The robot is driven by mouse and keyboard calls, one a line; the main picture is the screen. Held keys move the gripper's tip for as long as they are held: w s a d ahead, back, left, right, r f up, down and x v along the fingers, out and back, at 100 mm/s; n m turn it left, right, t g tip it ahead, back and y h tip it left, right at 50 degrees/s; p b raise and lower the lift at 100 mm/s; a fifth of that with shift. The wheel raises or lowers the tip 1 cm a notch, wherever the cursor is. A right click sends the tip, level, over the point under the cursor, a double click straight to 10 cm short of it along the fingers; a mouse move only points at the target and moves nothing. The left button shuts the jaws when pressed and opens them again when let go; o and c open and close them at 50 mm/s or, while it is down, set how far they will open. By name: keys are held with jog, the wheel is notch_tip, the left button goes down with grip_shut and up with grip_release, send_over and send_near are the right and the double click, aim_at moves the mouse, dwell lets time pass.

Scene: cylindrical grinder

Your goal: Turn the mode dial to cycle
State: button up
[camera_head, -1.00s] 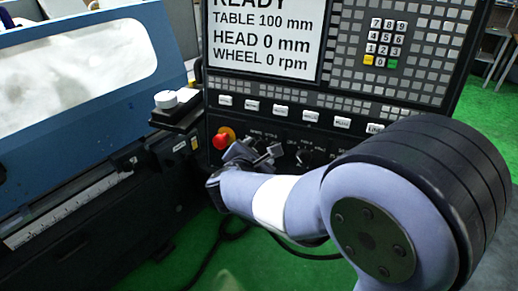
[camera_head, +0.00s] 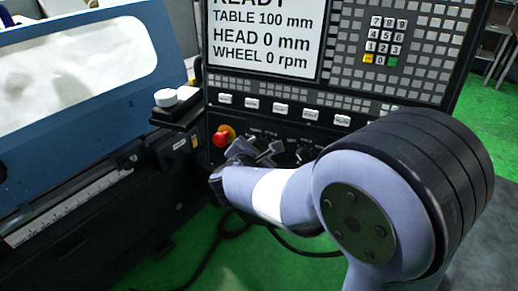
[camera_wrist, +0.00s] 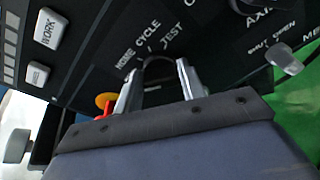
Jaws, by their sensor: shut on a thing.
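The mode dial (camera_wrist: 159,70) is a dark round knob on the black control panel, seen in the wrist view. The labels around it include one reading CYCLE (camera_wrist: 148,29), with others to its left and right. My gripper (camera_wrist: 159,82) has one pale finger on each side of the dial and is shut on it. Which label the dial points to is hard to tell. In the head view my gripper (camera_head: 262,152) is at the lower panel, just right of the red stop button (camera_head: 220,138), and covers the dial.
Another knob (camera_head: 304,154) sits to the right of my gripper in the head view. A lever-like knob (camera_wrist: 286,62) is at the right in the wrist view. White buttons (camera_head: 281,108) run in a row above. The screen (camera_head: 265,40) reads READY.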

jog(key=shift+f+b, duration=0.2)
jog(key=shift+b, duration=0.65)
jog(key=m+t+b, duration=0.1)
jog(key=m+b, duration=0.4)
jog(key=b, duration=0.5)
jog(key=m+b, duration=0.5)
jog(key=b, duration=0.5)
jog(key=m+t+b, duration=0.1)
jog(key=m+b, duration=0.3)
jog(key=b, duration=0.6)
jog(key=shift+s+d+f+m+t+b, duration=0.15)
jog(key=shift+f+m+t+b, duration=0.15)
jog(key=shift+f+m, duration=0.1)
jog(key=shift+r, duration=0.1)
jog(key=o, duration=1)
jog(key=shift+s, duration=0.1)
